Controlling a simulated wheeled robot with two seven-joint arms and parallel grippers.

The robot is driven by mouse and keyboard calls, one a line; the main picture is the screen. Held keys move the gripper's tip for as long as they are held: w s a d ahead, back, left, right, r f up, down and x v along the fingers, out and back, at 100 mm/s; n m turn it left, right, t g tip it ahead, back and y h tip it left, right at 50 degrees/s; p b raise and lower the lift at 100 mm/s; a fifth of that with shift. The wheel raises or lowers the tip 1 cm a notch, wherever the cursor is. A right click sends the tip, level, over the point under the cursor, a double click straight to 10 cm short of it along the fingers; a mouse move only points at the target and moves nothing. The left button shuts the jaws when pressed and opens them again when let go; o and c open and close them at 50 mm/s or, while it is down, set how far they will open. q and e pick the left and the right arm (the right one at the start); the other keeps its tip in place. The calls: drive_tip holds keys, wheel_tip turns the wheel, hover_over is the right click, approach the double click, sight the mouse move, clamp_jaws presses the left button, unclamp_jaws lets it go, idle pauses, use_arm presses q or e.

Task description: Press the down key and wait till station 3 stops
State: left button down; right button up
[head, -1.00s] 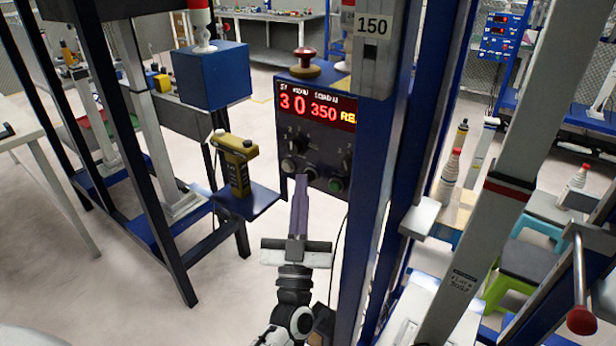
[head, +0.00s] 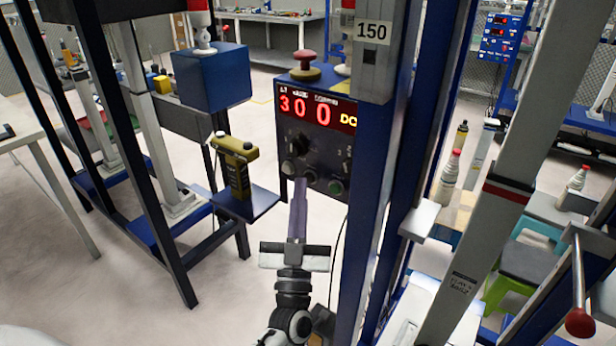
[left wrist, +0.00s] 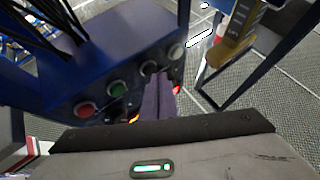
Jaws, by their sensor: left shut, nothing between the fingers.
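The station's blue control box (head: 318,150) stands in the middle of the head view. Its red display (head: 318,110) reads 3, 0, 0 and letters like "DO" at the edge. In the left wrist view the gripper tip (left wrist: 158,76) overlaps this key's edge (left wrist: 147,68); contact is unclear. My right gripper is out of view.
A red mushroom knob (head: 305,60) tops the box. A yellow device (head: 236,165) stands on a blue shelf left of it. A blue post (head: 385,180) rises right of the box. A red-balled lever (head: 579,320) is at lower right. Open floor lies at left.

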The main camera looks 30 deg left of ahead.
use_arm(q)
drive_tip(key=shift+s, duration=0.45)
drive_tip(key=s+p, duration=0.1)
drive_tip(key=s, duration=0.2)
drive_tip(key=s+p, duration=0.1)
drive_tip(key=s, duration=0.1)
drive_tip(key=shift+a+p, duration=0.25)
drive_tip(key=shift+p, duration=0.05)
idle(0.8)
